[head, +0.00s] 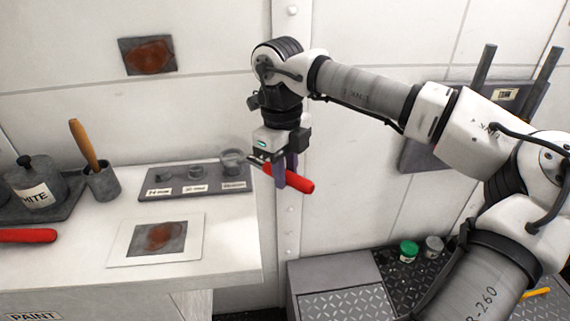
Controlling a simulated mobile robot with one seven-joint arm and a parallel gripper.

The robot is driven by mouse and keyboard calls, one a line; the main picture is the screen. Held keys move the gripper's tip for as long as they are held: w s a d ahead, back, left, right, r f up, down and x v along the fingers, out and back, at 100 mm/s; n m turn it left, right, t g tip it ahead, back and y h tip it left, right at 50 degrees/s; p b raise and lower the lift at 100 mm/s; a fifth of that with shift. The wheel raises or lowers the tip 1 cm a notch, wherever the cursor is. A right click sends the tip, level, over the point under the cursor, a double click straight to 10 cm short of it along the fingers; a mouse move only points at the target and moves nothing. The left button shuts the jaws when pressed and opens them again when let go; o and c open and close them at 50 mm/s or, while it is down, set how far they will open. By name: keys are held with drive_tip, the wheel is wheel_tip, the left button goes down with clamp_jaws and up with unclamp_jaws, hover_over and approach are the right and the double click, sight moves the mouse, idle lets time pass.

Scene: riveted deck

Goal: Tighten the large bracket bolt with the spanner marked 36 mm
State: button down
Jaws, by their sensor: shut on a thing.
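My gripper (284,181) is shut on a red-handled tool (302,183), held to the right of the bench's right edge. The handle points right and slightly down. The tool's grey metal end (256,163) points left, close to the rightmost piece on a grey tray; I cannot tell whether they touch. No size mark is readable on the tool, so I cannot tell whether it is the 36 mm spanner. The tray (211,191) holds three round grey pieces of rising size, with small labels too blurred to read surely. I cannot pick out the large bracket bolt.
A white bench (235,235) bears a rust-patched plate (116,252), a cup (103,185) with a wooden handle, a labelled pot (35,190) and another red handle (28,236). A green-lidded jar (408,251) stands low right. A dark rack (415,153) hangs on the wall.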

drive_tip(key=w+d+n+p, duration=0.2)
drive_tip(key=w+n+p, duration=0.4)
drive_tip(key=w+n, duration=0.3)
drive_tip(key=shift+w+d+f+t, duration=0.2)
drive_tip(key=shift+w+t, duration=0.1)
drive_tip(key=shift+w, duration=1.1)
drive_tip(key=shift+f+b, duration=0.7)
drive_tip(key=shift+f, duration=0.55)
drive_tip(key=shift+s, duration=0.2)
